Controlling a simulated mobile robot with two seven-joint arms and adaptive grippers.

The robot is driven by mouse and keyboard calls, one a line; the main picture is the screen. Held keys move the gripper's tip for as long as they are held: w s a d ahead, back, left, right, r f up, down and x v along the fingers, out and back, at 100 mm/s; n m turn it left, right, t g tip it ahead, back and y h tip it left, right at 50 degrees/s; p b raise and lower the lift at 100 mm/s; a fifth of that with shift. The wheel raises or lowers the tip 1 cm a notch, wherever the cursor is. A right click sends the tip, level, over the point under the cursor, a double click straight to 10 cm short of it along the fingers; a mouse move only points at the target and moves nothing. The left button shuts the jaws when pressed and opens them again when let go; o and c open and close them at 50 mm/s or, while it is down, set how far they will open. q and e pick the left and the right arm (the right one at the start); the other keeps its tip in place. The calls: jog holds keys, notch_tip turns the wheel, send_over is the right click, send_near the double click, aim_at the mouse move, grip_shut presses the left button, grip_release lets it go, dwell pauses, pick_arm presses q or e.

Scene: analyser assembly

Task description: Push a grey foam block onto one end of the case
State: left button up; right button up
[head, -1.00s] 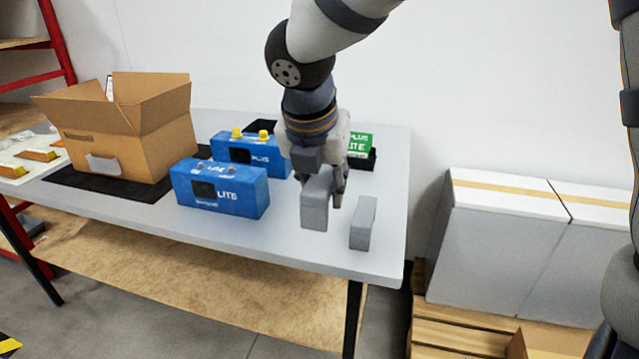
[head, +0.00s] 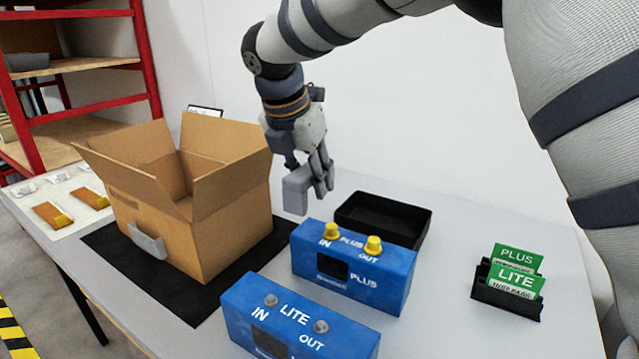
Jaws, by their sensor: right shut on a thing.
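My right gripper (head: 318,178) is shut on a grey foam block (head: 296,191) and holds it in the air behind the left end of the blue PLUS case. The blue PLUS case (head: 376,291) stands on the table with two yellow caps on top. The blue LITE case (head: 240,318) stands nearer, with two grey fittings on top; its lower part is cut off by the frame. The block appears apart from both cases. My left gripper is not in view.
An open cardboard box (head: 228,216) stands on a black mat (head: 170,299) at left, with a small grey piece (head: 148,243) at its front. A black tray (head: 384,212) lies behind the PLUS case. A holder (head: 506,302) with green cards stands right. Between them is bare table (head: 455,285).

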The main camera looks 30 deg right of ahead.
jog(key=shift+w+r, duration=0.1)
jog(key=shift+w, duration=0.4)
send_over(311, 225)
jog(key=a, duration=0.1)
jog(key=shift+s+f, duration=0.15)
jog(key=shift+f, duration=1.15)
jog(key=shift+s+f, duration=0.15)
jog(key=shift+f, duration=1.15)
jog(key=shift+f, duration=1.5)
jog(key=o, duration=1)
jog(key=shift+r, duration=3.6)
